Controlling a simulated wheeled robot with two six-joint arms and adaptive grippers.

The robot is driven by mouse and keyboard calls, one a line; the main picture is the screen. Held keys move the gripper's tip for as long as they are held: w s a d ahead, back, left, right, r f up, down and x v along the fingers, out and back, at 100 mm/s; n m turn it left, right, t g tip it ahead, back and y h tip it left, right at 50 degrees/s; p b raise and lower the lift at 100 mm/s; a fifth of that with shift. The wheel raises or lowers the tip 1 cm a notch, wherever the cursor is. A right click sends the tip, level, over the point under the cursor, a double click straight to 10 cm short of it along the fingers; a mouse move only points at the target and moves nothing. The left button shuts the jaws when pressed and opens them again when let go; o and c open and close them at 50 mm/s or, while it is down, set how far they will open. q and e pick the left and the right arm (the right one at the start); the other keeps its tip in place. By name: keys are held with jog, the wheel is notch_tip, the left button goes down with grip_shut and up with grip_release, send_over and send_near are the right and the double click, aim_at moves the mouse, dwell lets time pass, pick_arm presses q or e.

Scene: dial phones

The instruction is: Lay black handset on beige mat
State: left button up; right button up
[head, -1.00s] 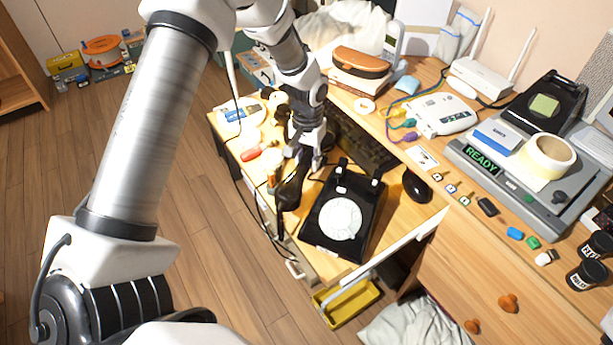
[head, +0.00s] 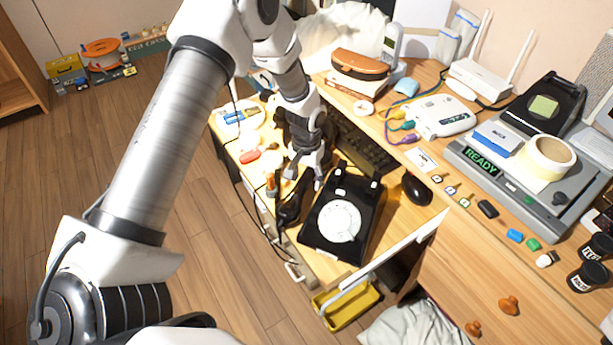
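The black handset (head: 291,208) lies at the desk's front edge, just left of the black dial phone (head: 343,214) with its white dial. My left gripper (head: 304,180) is above the handset's far end, close to the phone's back left corner. Its fingertips stand apart, one on each side of the handset's far end, and it looks open. Whether a finger still touches the handset is hard to tell. I cannot make out the beige mat clearly; the handset and gripper cover part of that area. My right gripper is not in view.
A keyboard (head: 362,150) and a black mouse (head: 416,187) are behind and right of the phone. A dark cord hangs over the front edge. A yellow bin (head: 346,306) is below.

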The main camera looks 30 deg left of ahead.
aim_at(306, 176)
pick_arm(q)
jog(key=shift+r, duration=0.1)
notch_tip(306, 176, up, 12)
dwell(0.4)
